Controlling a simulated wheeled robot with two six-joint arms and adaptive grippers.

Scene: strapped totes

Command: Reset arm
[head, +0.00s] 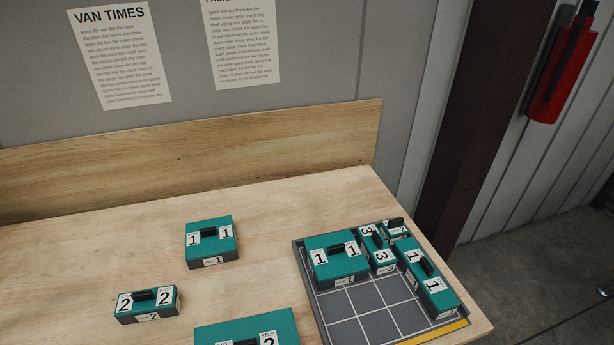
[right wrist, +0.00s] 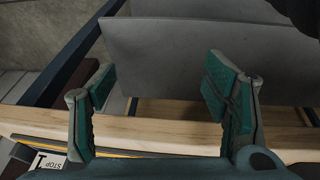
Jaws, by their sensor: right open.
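My right gripper (right wrist: 158,88) is open and empty in the right wrist view, above the wooden edge of the table. It does not show in the head view, and my left gripper shows in neither view. In the head view, a grey gridded tray (head: 362,316) at the table's right holds several teal totes: a large 1 tote (head: 338,268), a narrow 3 tote (head: 376,246), a small tote (head: 398,234) at the back corner and a long 1 tote (head: 424,272) along the right side.
Outside the tray, a 1 tote (head: 211,250), a 2 tote (head: 142,310) and a partly cut-off tote (head: 245,330) stand on the wooden table (head: 80,270). A wooden backboard (head: 200,155) runs behind. The tray's front cells are empty.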

